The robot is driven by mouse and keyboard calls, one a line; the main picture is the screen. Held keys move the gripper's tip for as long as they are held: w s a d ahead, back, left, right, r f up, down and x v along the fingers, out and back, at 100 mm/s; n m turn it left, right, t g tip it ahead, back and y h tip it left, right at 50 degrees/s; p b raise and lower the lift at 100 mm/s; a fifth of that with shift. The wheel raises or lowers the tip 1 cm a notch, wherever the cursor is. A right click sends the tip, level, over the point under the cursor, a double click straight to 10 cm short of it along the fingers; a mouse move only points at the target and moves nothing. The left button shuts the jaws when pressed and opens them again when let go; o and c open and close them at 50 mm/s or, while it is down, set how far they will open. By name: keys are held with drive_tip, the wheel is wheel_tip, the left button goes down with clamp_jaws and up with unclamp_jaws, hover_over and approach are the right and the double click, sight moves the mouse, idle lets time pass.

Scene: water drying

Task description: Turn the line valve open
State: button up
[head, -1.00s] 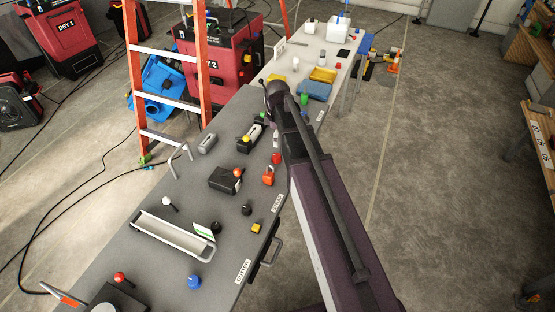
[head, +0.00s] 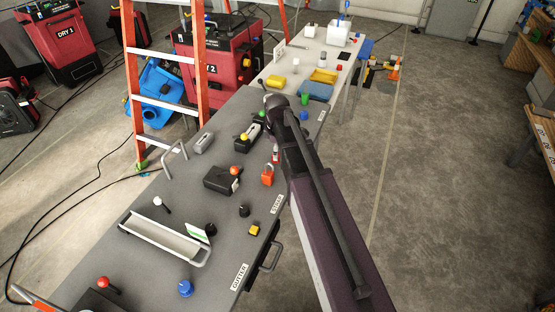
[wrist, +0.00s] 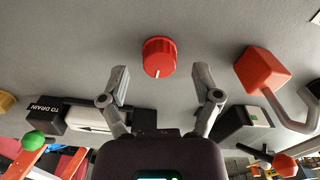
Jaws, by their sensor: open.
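A red round knob (wrist: 160,57) with a white mark on its side shows in the wrist view, on the grey bench. My gripper (wrist: 159,82) is open, and its two fingers lie either side of and just below the knob in the picture, with a gap to it and nothing held. In the head view the red knob (head: 276,157) is small beside my arm, and the gripper itself is mostly hidden. No label reading line valve shows, so I cannot tell for certain which control it is.
A red padlock (wrist: 262,70) stands right of the knob in the wrist view. A black block marked TO DRAIN (wrist: 47,114) and a green ball (wrist: 34,141) lie left. A white tray (head: 140,231) and blue knob (head: 185,288) are on the near bench. An orange ladder (head: 130,60) stands behind.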

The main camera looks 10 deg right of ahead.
drive_tip(key=shift+f+b, duration=0.85)
drive_tip(key=shift+f, duration=0.25)
clamp_jaws()
